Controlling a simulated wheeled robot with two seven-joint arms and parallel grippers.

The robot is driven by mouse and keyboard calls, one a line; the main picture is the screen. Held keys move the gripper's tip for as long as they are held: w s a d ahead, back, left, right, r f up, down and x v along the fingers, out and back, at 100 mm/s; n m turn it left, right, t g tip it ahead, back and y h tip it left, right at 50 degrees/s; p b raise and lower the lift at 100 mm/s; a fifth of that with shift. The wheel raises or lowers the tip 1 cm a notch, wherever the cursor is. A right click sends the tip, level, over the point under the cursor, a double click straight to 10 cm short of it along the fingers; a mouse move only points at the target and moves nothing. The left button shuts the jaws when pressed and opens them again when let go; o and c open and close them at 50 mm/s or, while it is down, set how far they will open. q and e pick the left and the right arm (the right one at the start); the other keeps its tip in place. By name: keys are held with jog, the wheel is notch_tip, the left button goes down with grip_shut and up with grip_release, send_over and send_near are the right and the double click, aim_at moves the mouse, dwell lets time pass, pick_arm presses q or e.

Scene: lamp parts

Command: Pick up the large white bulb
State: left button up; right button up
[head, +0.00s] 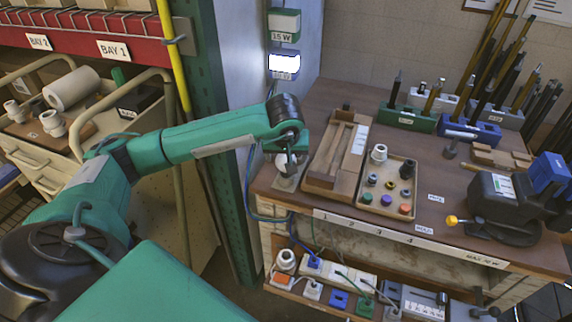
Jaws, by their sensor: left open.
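My left arm reaches across from the left to the table's front left corner. My left gripper (291,158) points down there and is open. A pale rounded object (282,161), which looks like the large white bulb, shows between or just behind the fingers. It sits over a small light pad (289,181). The fingers and wrist partly cover it, and I cannot tell whether they touch it. My right gripper is not in view.
A wooden rack (336,150) stands close right of the gripper. Beside it a tray (384,206) holds a white fitting (379,153) and small coloured caps. A green post (222,200) rises left of the table (440,180). A black machine (497,205) stands at right.

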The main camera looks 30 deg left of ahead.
pick_arm(q)
jog(key=p+x, duration=0.1)
jog(key=x, duration=0.4)
jog(key=shift+f, duration=0.15)
jog(key=shift+c, duration=0.8)
jog(key=c, duration=0.7)
jog(key=shift+c, duration=0.3)
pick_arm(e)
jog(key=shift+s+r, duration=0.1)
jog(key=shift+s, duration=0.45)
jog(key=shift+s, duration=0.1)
